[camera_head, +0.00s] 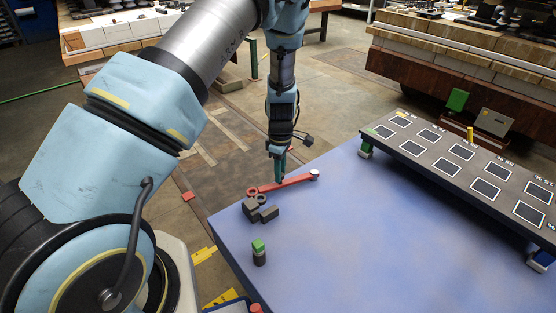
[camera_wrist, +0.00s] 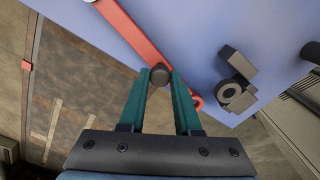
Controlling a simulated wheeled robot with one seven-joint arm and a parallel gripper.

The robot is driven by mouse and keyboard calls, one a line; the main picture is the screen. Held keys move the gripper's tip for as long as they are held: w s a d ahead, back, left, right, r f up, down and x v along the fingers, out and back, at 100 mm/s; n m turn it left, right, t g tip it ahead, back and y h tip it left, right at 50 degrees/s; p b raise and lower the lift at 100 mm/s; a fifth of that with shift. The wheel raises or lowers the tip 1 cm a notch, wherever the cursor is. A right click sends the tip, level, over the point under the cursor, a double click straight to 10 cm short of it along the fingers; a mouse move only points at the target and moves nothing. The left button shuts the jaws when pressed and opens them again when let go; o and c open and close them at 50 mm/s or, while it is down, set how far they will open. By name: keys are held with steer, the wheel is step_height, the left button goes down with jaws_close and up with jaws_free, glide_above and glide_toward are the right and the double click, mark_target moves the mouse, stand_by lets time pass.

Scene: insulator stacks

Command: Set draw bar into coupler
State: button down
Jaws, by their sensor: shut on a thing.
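The red draw bar (camera_head: 296,182) has a ring at its left end and a pale round piece at its right end. It lies over the blue table top near the far-left edge; whether it touches the surface is unclear. My gripper (camera_head: 280,178) points down and is shut on a dark round knob (camera_wrist: 160,74) along the bar (camera_wrist: 137,37). The bar's red ring (camera_wrist: 197,102) shows beside the right finger in the wrist view. The dark grey coupler (camera_head: 262,212), blocks with a ring, stands just nearer than the bar's ring end. It also shows in the wrist view (camera_wrist: 236,80), right of my fingers.
A dark cylinder with a green top (camera_head: 259,252) stands nearer on the blue table (camera_head: 370,250). A long dark rack with framed panels (camera_head: 460,155) stands along the table's right side. The table's middle is clear.

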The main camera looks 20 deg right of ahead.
steer(key=shift+s+d+n+p, duration=0.15)
steer(key=shift+s+n+p, duration=0.35)
steer(key=shift+s+n, duration=0.35)
steer(key=shift+s+d+n+p, duration=0.15)
steer(key=shift+s+n+p, duration=0.3)
steer(key=shift+s+n, duration=0.35)
steer(key=shift+s, duration=0.15)
steer(key=c, duration=0.6)
jaws_free()
step_height(320, 180, up, 11)
steer(key=shift+f, duration=0.1)
